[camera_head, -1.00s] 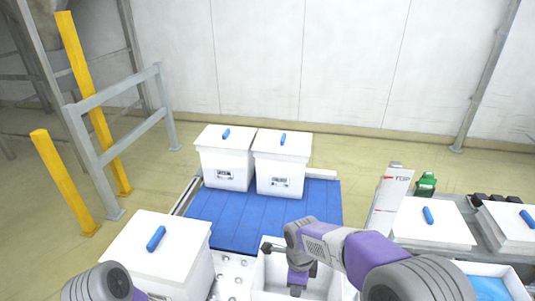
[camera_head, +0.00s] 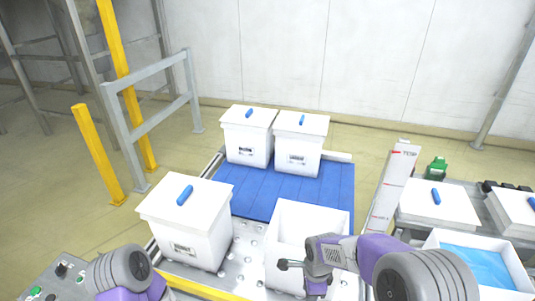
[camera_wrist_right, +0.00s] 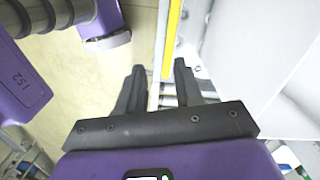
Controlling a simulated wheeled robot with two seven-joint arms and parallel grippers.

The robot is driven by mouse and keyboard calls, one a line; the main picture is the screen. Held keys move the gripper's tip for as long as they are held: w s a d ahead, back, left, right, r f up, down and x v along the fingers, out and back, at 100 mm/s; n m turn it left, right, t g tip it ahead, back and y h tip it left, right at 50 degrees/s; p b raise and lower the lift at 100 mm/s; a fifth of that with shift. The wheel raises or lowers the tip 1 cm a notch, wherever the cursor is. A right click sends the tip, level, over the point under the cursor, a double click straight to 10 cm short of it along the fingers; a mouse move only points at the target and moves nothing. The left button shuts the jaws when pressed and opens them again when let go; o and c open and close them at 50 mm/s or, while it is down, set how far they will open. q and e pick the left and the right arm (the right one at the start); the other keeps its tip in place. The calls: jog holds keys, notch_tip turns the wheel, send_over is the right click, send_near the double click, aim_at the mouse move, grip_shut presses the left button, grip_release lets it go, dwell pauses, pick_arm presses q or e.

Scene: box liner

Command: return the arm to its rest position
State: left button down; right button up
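My right arm (camera_head: 375,255) comes in from the lower right of the head view, with its wrist bent down at the near right side of an open white box (camera_head: 290,225). In the right wrist view my right gripper (camera_wrist_right: 160,80) has its two dark fingers apart and nothing between them. White box wall lies to the right of the fingers, and floor and a yellow edge show past them. My left arm (camera_head: 125,270) shows only as a link at the lower left of the head view; its gripper is out of view.
A lidded white box (camera_head: 188,225) with a blue handle stands left of the open box. Two more lidded boxes stand at the far end of the blue conveyor (camera_head: 290,188). Stacked lids (camera_head: 438,207) and a blue-lined box (camera_head: 480,265) are at right. Yellow posts (camera_head: 98,155) stand at left.

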jog(key=s+f+n+y+b, duration=0.1)
jog(key=s+f+n, duration=0.4)
jog(key=f, duration=0.3)
jog(key=s+a+f+n+y+b, duration=0.1)
jog(key=s+f+n+b, duration=0.1)
jog(key=s+f+n, duration=0.3)
jog(key=s+a+f+n+y+b, duration=0.1)
jog(key=s+f+n, duration=0.4)
jog(key=f, duration=0.7)
jog(key=shift+s+a+f+t+y+b, duration=0.15)
jog(key=shift+s+t+y+b, duration=0.2)
jog(key=shift+b, duration=0.4)
